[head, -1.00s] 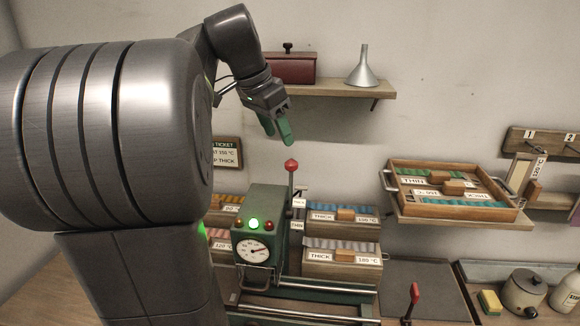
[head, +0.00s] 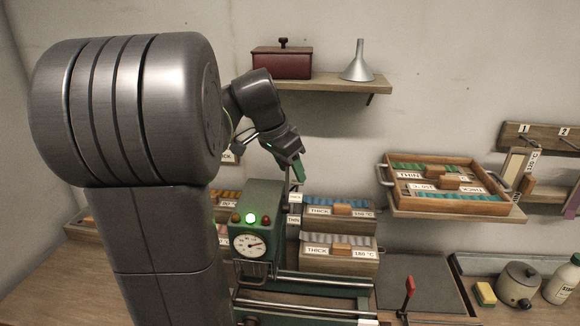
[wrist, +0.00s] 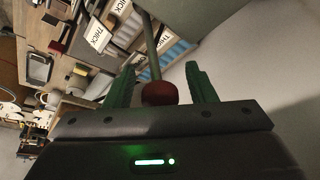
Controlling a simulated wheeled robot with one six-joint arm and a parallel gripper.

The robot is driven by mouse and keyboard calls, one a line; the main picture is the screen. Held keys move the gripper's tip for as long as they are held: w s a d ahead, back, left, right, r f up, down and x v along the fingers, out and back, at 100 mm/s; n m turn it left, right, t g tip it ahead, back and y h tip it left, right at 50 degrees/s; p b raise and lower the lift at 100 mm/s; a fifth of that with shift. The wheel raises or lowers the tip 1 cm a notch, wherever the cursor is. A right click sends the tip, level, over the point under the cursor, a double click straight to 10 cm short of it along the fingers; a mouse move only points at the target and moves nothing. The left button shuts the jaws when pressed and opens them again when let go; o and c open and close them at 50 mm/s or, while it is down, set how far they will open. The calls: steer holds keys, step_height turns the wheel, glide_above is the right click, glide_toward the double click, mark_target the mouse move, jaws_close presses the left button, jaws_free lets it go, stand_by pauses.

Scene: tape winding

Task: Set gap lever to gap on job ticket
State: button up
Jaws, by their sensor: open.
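The gap lever shows in the wrist view as a thin rod (wrist: 149,45) with a red knob (wrist: 158,94). The knob sits between the two green fingers of my gripper (wrist: 161,75), which stand apart, with a visible gap on each side. In the head view my gripper (head: 299,172) is over the lever's top and hides the knob. The lever belongs to the green machine (head: 262,200), beside small labels; the lower one (head: 293,220) reads THIN. The job ticket (head: 228,156) is almost wholly hidden behind my arm, its text unreadable.
Tape boxes (head: 338,252) stand behind and right of the machine. A wooden tray (head: 400,205) sits on a wall shelf at right. A red box (head: 282,64) and funnel (head: 358,62) stand on the upper shelf. A second red-handled lever (head: 409,292) rises at front.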

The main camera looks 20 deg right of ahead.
jaws_close()
steer(key=shift+s+f+b, duration=0.1)
steer(key=shift+b, duration=0.35)
steer(key=b, duration=0.2)
steer(key=s+a+t+h+b, duration=0.1)
steer(key=b, duration=0.1)
steer(key=shift+s+f+t+b, duration=0.15)
steer(key=shift+t+b, duration=0.15)
steer(key=shift+b, duration=0.05)
steer(key=s+a+t+h+b, duration=0.1)
steer(key=b, duration=0.4)
steer(key=s+t+h+b, duration=0.1)
steer(key=s+t+b, duration=0.1)
steer(key=b, duration=0.4)
steer(key=s+a+m+t+h+b, duration=0.1)
steer(key=b, duration=0.5)
steer(key=shift+s+a+f+t, duration=0.3)
steer(key=shift+a, duration=0.05)
steer(key=shift+r, duration=0.1)
steer(key=shift+s, duration=0.1)
jaws_free()
